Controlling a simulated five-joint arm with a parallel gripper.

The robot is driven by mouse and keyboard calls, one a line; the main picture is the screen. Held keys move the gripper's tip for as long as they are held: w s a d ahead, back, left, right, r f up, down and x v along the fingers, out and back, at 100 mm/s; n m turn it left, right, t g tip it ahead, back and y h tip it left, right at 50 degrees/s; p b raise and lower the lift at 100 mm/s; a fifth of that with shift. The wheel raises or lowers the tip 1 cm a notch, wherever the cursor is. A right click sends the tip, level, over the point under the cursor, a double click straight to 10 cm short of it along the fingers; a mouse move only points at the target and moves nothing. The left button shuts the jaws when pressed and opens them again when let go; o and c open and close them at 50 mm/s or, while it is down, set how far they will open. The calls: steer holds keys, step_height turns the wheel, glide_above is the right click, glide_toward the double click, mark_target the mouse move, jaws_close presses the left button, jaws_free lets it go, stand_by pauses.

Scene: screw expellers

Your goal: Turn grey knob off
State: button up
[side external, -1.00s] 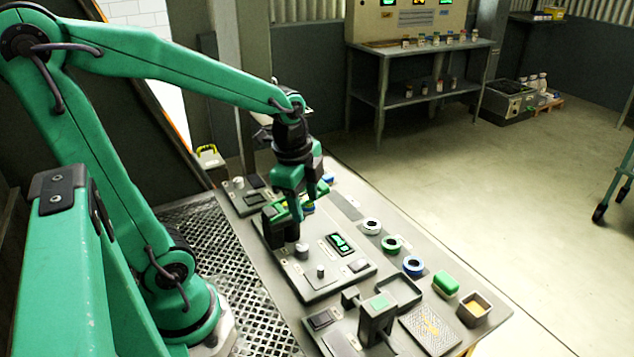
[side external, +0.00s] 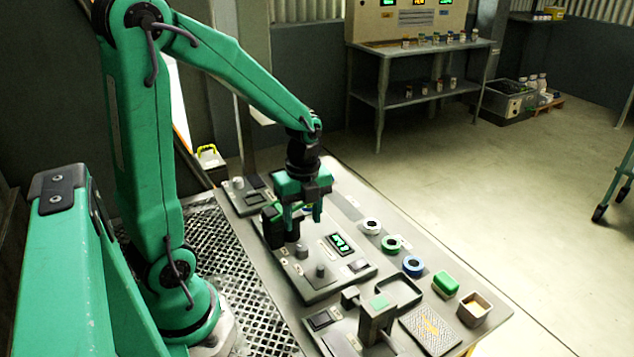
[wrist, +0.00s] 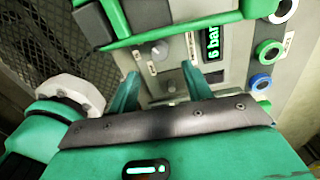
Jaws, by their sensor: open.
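A control panel (side external: 330,290) on the bench carries two small grey knobs, a left one (side external: 301,251) and a right one (side external: 320,271). I cannot tell which is the task's knob, nor how either is turned. My gripper (side external: 303,218) is open and empty, above the panel and apart from the knobs in the side view. In the wrist view the fingers of my gripper (wrist: 160,85) point at the panel; one knob (wrist: 171,85) shows between them and another (wrist: 160,51) farther up. A green display (wrist: 213,41) reads "6 bar".
A black and green block (side external: 271,228) stands at the panel's left. White, green and blue rings (side external: 413,266) lie along the right side. A green block (side external: 445,284), an open box (side external: 474,309) and a green-topped stand (side external: 378,315) are nearer the front.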

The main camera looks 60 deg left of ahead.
mark_target(302, 246)
steer(key=shift+s+f, duration=0.2)
steer(key=shift+f, duration=3.65)
steer(key=c, duration=1)
